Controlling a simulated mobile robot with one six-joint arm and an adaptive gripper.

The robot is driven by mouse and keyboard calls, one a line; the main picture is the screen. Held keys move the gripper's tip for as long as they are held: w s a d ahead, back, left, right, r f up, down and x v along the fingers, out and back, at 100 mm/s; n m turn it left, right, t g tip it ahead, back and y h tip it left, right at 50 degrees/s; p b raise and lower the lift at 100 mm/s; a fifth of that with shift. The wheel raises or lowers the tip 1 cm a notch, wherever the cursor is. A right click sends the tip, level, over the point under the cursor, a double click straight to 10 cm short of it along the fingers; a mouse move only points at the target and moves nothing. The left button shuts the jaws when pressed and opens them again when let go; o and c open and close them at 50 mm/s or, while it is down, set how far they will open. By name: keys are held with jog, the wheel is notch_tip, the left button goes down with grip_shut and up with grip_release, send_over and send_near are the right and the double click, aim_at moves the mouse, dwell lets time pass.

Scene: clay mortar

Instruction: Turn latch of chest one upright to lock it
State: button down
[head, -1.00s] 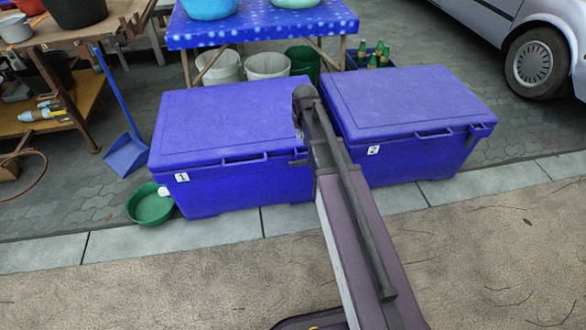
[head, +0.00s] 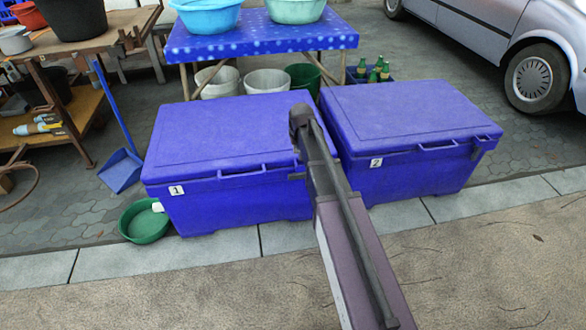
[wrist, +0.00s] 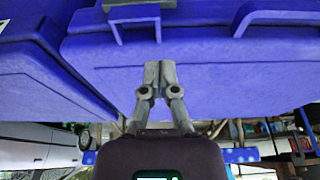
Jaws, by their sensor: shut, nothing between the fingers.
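Chest one (head: 225,205) is a blue chest with a closed lid and a "1" label, left of my arm in the head view. Its lid also fills the right of the wrist view (wrist: 215,75). A grey latch (wrist: 134,13) lies sideways across a blue bracket at the chest's front edge, at the top of the wrist view. In the head view only a small dark piece of the latch (head: 297,176) shows beside my arm. My gripper (wrist: 152,68) is shut and empty over the lid, apart from the latch in the picture. My arm hides it in the head view.
Chest two (head: 415,175) stands close on the right, with a narrow gap between. A blue table (head: 260,42) with basins stands behind. A green basin (head: 143,222) and a blue dustpan (head: 121,171) lie left. The pavement in front is clear.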

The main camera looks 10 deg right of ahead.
jog(key=shift+f, duration=0.2)
jog(key=b, duration=1)
send_over(296, 174)
jog(key=f, duration=0.9)
jog(key=shift+s+a+f, duration=0.2)
jog(key=shift+f, duration=0.15)
jog(key=shift+f+b, duration=1.75)
jog(key=shift+a, duration=0.35)
jog(key=shift+d, duration=0.5)
jog(key=shift+f, duration=0.1)
